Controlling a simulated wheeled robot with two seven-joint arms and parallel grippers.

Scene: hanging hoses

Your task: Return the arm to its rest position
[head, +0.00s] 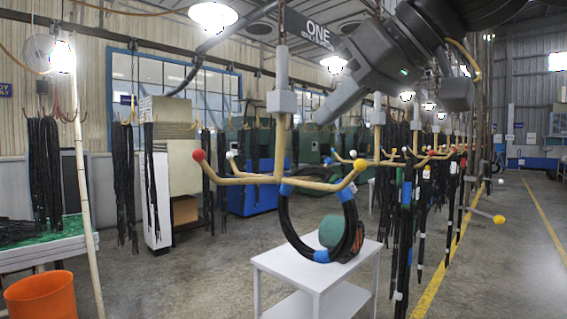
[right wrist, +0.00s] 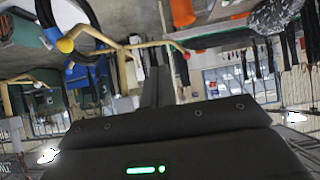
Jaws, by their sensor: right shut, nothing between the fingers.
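My right arm (head: 395,58) comes in from the upper right, raised in front of the hanging racks. Its gripper (head: 322,117) points down and left, shut and empty, apart from the rack hooks. In the right wrist view the shut fingers (right wrist: 157,85) point up the picture, with nothing between them. A black coiled hose with blue bands (head: 287,222) hangs at the yellow-tipped hook (head: 360,165) of the nearest rack, below the gripper. The coil (right wrist: 97,20) also shows at the upper left of the wrist view. My left gripper is in neither view.
The near rack's post (head: 282,75) stands close to the right gripper. A white table (head: 315,277) is below the coil; contact is unclear. More racks with hanging hoses recede to the right. An orange bin (head: 40,297) is at lower left. The right floor is open.

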